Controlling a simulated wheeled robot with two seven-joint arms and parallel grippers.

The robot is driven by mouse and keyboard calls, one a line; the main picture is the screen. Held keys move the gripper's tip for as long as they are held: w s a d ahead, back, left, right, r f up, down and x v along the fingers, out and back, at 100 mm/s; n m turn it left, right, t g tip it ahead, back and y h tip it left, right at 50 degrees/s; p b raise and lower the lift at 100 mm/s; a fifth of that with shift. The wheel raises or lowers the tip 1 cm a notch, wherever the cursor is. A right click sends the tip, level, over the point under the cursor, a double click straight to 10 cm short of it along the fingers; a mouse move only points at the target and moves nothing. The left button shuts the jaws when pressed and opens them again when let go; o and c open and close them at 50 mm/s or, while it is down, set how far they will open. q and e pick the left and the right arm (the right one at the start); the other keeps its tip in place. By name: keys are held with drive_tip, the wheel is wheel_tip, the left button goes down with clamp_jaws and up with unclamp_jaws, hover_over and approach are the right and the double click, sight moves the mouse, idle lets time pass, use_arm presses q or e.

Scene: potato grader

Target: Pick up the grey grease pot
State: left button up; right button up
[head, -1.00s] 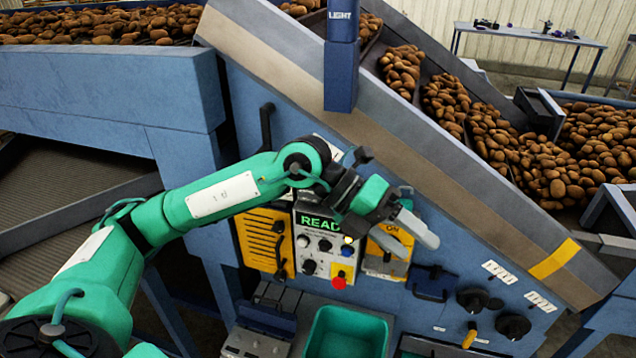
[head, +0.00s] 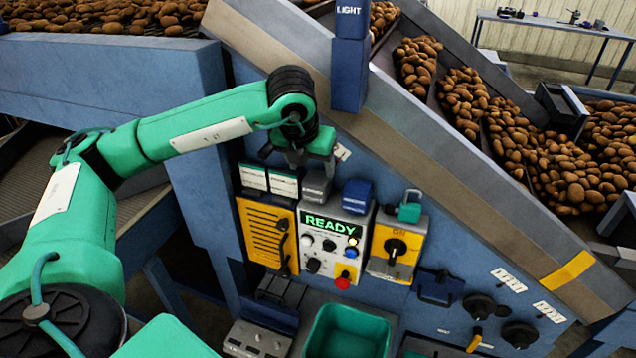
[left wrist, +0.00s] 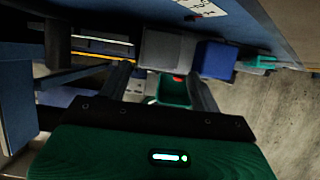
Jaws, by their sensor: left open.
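The grey grease pot (head: 316,185) is a small grey block standing on top of the control box with the READY display, at its left end. In the left wrist view the grey pot (left wrist: 167,52) shows ahead, between the lines of my two fingers. My left gripper (head: 296,162) is open and empty, pointing down, above and slightly left of the pot and apart from it. My right gripper is not in either current view.
A blue pot (head: 357,194) stands just right of the grey one. A green padlock-like piece (head: 410,211) sits above the yellow switch box (head: 392,250). Two white cards (head: 268,180) are at left. A green bin (head: 347,333) is below. The sloping conveyor frame (head: 400,150) rises behind.

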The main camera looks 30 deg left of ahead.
sight(317, 178)
use_arm(q)
drive_tip(key=x, duration=0.2)
drive_tip(key=shift+w+f+p, duration=0.1)
drive_tip(key=shift+f+p, duration=0.2)
drive_tip(key=shift+w+f+p, duration=0.35)
drive_tip(key=shift+w+p, duration=0.05)
drive_tip(key=shift+p, duration=0.15)
drive_tip(key=p+x, duration=0.2)
drive_tip(key=x, duration=0.2)
drive_tip(key=shift+w+a, duration=0.15)
drive_tip(key=shift+w, duration=0.15)
drive_tip(key=c, duration=0.9)
